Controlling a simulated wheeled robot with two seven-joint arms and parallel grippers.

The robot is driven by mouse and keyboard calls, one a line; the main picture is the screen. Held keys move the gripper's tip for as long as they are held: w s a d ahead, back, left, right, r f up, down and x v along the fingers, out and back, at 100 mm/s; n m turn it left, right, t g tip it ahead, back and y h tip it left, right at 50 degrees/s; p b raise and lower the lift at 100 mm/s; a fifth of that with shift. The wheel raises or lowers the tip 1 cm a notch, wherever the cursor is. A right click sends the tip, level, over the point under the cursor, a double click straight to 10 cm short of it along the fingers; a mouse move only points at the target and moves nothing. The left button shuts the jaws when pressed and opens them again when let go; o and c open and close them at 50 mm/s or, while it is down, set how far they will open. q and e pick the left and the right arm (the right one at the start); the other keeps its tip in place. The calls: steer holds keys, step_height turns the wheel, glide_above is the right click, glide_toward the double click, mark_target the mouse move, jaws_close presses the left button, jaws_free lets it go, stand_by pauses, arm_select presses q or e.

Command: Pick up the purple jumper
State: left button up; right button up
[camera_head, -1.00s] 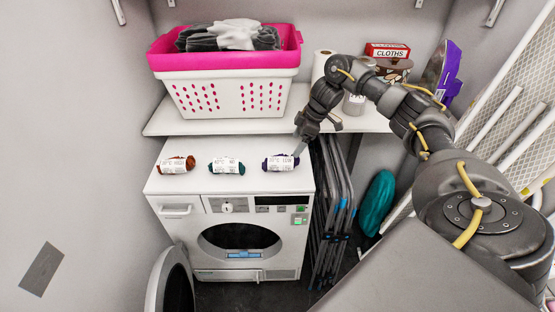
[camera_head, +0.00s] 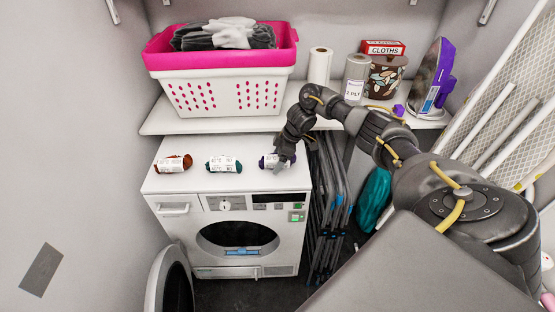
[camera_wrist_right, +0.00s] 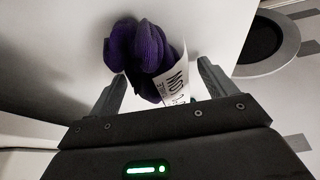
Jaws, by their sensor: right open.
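The purple jumper (camera_head: 268,160) is a small rolled bundle with a white paper band, on the right end of the white dryer's top. My right gripper (camera_head: 284,162) is over its right side and hides part of it in the head view. In the right wrist view the purple jumper (camera_wrist_right: 137,52) lies ahead of and between the two open fingers of the right gripper (camera_wrist_right: 162,85). The fingers are apart, and I cannot tell whether they touch the roll. My left gripper is not in view.
A teal roll (camera_head: 224,164) and a rust roll (camera_head: 174,163) lie left on the dryer top (camera_head: 200,183). The dryer door (camera_head: 170,285) hangs open. A pink-and-white basket (camera_head: 225,92) stands on the shelf (camera_head: 200,127) behind. Folded racks (camera_head: 328,205) stand right of the dryer.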

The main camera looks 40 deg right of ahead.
steer(key=shift+f, duration=0.1)
steer(key=c, duration=1.1)
steer(key=shift+c, duration=0.2)
steer(key=shift+r+b, duration=0.35)
steer(key=shift+r, duration=0.2)
steer(key=s+a+r, duration=0.7)
steer(key=s+r, duration=0.5)
steer(key=s+a+r+n, duration=0.1)
steer(key=s+a+r, duration=0.1)
steer(key=a, duration=1.4)
steer(key=shift+s+a, duration=0.2)
steer(key=shift+s, duration=0.35)
